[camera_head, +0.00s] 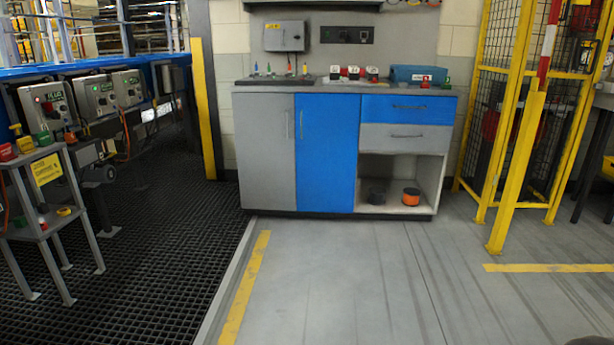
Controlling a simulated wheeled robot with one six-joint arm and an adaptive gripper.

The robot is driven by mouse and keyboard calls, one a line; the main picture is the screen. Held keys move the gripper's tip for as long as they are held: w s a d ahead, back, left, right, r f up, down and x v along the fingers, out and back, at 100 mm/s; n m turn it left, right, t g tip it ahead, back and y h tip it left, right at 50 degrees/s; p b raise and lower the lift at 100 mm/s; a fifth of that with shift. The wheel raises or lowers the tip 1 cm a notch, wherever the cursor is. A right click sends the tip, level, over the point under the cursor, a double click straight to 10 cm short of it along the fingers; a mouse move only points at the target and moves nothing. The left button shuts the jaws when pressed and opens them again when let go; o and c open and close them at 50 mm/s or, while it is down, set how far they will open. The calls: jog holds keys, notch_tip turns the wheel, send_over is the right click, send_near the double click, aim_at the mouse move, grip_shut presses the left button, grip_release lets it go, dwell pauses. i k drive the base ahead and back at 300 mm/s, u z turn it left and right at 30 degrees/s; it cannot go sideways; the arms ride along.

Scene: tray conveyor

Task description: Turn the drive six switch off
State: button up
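My gripper is not in view. Several grey drive control boxes stand in a row along the blue conveyor at the left. The nearest control box (46,106) has a red light. The second control box (97,97) and the third control box (128,90) carry green labels and small knobs. A grey wall box (284,36) with a yellow label hangs above the cabinet. Beside it is a dark panel (347,35) with small switches. The labels are too small to read, so I cannot tell which switch belongs to drive six or its position.
A grey and blue cabinet (328,150) stands ahead with small items on top. A small grey stand (36,170) is at left on black grating (130,240). Yellow posts and a mesh cage (510,100) are at right. The grey floor (350,280) in front is clear.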

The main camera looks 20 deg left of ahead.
aim_at(55, 114)
jog(key=u, duration=0.45)
jog(key=i, duration=1.75)
jog(key=u, duration=1.65)
jog(key=i, duration=1.25)
jog(key=u, duration=0.75)
